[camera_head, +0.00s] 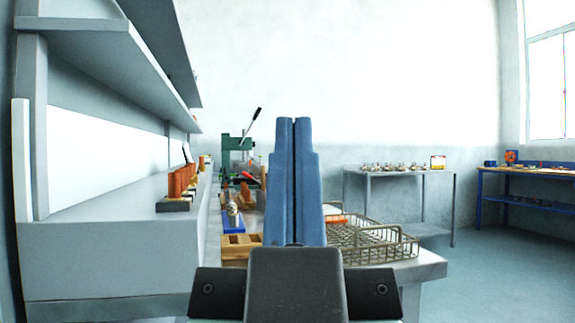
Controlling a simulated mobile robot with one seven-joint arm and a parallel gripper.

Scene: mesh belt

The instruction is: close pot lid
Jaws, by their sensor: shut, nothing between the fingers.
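My gripper (294,122) stands upright in the middle of the view. Its two blue fingers are pressed together with only a thin dark line between them, and they are empty. I cannot make out a pot or a pot lid in this view. The fingers and the gripper's dark body hide part of the workbench behind them.
A workbench (428,266) holds a wire mesh basket (372,245) at right, a wooden block (241,246) and a blue item (233,226) at left. A grey shelf unit (115,243) fills the left. Open floor (500,275) lies at right, before tables (400,173).

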